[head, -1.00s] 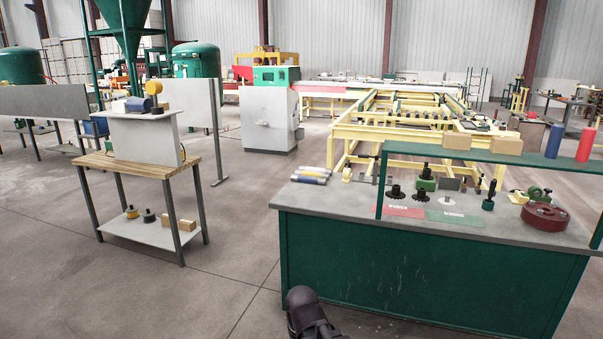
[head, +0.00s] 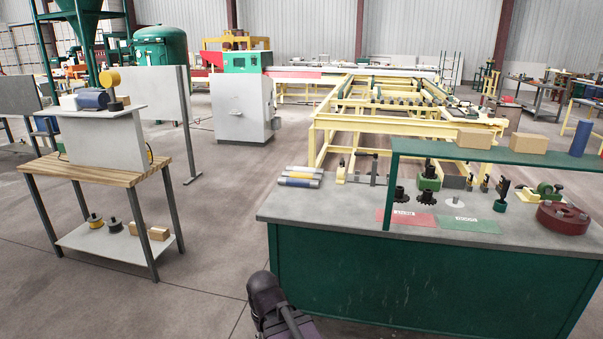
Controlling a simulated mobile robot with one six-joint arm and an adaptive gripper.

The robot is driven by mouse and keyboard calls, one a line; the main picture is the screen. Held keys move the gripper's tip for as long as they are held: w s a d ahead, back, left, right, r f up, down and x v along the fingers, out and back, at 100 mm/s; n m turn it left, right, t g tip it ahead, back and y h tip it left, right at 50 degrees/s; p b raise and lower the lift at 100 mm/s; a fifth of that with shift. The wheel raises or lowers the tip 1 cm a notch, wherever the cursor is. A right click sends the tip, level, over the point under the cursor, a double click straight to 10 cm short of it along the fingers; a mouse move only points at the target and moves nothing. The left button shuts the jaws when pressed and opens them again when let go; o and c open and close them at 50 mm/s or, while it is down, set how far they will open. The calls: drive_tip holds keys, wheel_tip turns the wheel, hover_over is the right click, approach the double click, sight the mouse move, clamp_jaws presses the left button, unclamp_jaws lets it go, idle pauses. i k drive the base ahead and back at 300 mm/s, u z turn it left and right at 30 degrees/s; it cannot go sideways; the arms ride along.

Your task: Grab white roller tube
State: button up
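A small pile of roller tubes (head: 300,177) lies at the left end of the grey-topped green workbench (head: 335,205). Whitish-grey tubes show at its top and back, and a tube with yellow and blue parts lies at the front. I cannot clearly tell the white tube apart from the light grey ones at this size. A dark, rounded part of my arm (head: 270,295) shows at the bottom, in front of the bench. My gripper's fingers are not in view, and nothing is seen touching the tubes.
A green raised shelf (head: 435,148) with boxes and a blue cylinder (head: 581,138) spans the bench's right part. Black gears, red and green mats and a dark red wheel (head: 563,217) lie below. A wooden-topped table (head: 105,173) stands left. Open floor lies between table and bench.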

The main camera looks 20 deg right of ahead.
sight(294, 168)
drive_tip(key=z, duration=0.3)
drive_tip(key=i, duration=1.1)
drive_tip(key=z, duration=0.45)
